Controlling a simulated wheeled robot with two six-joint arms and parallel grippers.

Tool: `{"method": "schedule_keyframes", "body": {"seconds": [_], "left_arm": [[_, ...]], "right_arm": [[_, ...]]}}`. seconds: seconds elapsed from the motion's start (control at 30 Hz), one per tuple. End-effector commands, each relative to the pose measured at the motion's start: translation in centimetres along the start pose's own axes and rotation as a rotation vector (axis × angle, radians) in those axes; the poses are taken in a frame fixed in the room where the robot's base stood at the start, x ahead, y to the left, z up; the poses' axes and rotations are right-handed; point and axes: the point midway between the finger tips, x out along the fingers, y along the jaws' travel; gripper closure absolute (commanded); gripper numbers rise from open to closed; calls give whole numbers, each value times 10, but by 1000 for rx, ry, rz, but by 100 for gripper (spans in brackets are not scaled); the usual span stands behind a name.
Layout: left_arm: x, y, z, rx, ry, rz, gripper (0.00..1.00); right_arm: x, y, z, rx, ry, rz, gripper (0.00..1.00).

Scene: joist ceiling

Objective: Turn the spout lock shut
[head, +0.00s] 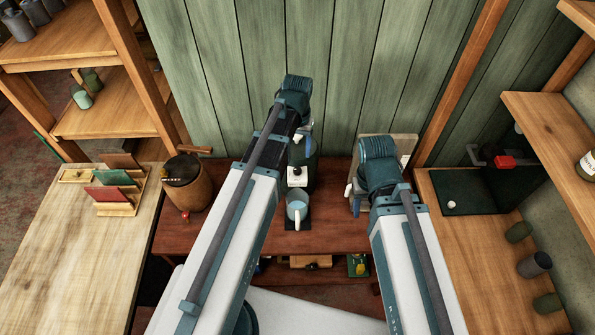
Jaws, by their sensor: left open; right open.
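A dark dispenser (308,166) stands against the green wall, partly hidden behind my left arm. A white block with a small dark top (296,177) sits at its front, above a light blue mug (297,208). I cannot tell for certain which part is the spout lock or how it is turned. My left gripper (301,140) is open beside the dispenser's upper part, above the white block; its fingers are small and partly hidden by the arm. My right gripper (353,197) is open, low in front of a pale board (403,146), to the right of the mug.
A wooden keg (188,187) with a red-tipped tap stands left on the reddish bench (340,236). A rack of coloured cards (116,190) is on the pale left table. At right, a shelf (550,115) overhangs a counter with a dark green tray (458,187) and several dark cups.

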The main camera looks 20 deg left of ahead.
Motion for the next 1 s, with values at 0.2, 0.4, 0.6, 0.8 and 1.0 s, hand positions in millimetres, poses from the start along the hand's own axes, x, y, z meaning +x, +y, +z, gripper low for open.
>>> {"method": "schedule_keyframes", "body": {"seconds": [0.2, 0.4, 0.6, 0.8, 1.0], "left_arm": [[39, 0, 0, 0, 0, 0, 34], [67, 0, 0, 0, 0, 0, 34], [88, 0, 0, 0, 0, 0, 34], [92, 0, 0, 0, 0, 0, 34], [91, 0, 0, 0, 0, 0, 36]], "right_arm": [[39, -4, -3, -1, 2, 1, 50], [67, -6, -5, 1, 3, 0, 50], [88, -8, -6, -1, 3, 1, 50], [91, -8, -6, -2, 3, 1, 50], [90, -8, -6, -2, 3, 1, 50]]}}
